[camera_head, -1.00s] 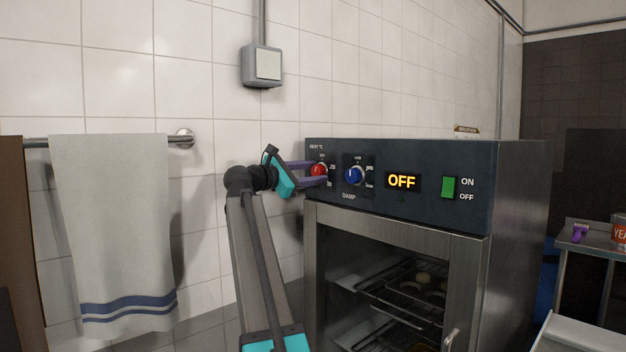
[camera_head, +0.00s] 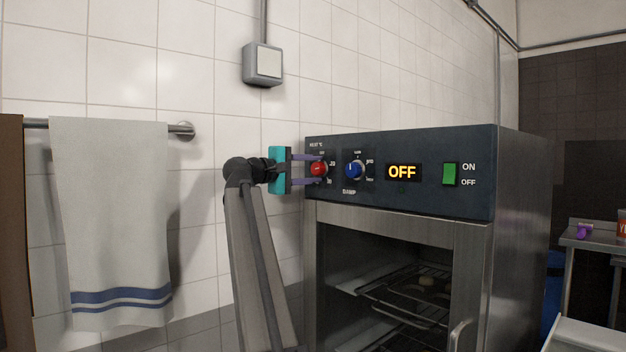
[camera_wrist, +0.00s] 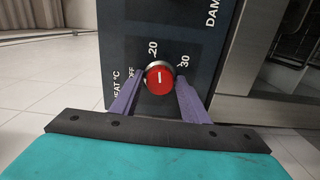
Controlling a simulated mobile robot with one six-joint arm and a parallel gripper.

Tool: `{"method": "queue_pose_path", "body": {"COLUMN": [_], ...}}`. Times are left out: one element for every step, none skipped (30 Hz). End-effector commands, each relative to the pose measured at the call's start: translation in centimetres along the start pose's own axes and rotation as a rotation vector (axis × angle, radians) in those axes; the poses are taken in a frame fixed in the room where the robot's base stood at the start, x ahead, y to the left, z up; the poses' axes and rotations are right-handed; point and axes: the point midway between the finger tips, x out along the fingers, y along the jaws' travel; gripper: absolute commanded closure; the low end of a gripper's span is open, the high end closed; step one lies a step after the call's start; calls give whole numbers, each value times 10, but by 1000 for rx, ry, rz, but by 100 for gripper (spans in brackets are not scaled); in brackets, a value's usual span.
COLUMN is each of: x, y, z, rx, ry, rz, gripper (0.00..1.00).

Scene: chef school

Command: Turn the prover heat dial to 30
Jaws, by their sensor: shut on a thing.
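The red heat dial (camera_head: 318,169) is at the left end of the prover's (camera_head: 405,150) dark control panel. In the wrist view the dial (camera_wrist: 159,78) has a silver rim and a short white line. The line points up in the picture, close to the 20 mark and a little towards 30. OFF is on its left and 30 on its right. My gripper (camera_head: 307,170) is shut on the dial, one purple finger on each side; it also shows in the wrist view (camera_wrist: 160,88).
A blue damp dial (camera_head: 354,170) sits close to the right of the heat dial. The display (camera_head: 402,172) reads OFF, beside a green switch (camera_head: 449,174). A towel (camera_head: 110,220) hangs on a wall rail at left. The tiled wall (camera_head: 150,70) is behind my arm.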

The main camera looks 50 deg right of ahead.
Motion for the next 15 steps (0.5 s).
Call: {"method": "queue_pose_path", "body": {"x": [0,0,0,0,0,0,0,0,0,0,0,0,0,0,0], "y": [-5,-5,-5,-5,-5,-5,-5,-5,-5,-5,-5,-5,-5,-5,-5], "z": [0,0,0,0,0,0,0,0,0,0,0,0,0,0,0], "rx": [47,75,113,141,170,208,236,265,302,331,360,398,426,455,493], "ry": [-2,-2,-2,-2,-2,-2,-2,-2,-2,-2,-2,-2,-2,-2,-2], "rz": [-3,-3,-3,-3,-3,-3,-3,-3,-3,-3,-3,-3,-3,-3,-3], "gripper": [81,81,81,81,81,81,81,81,81,81,81,81,81,81,81]}}
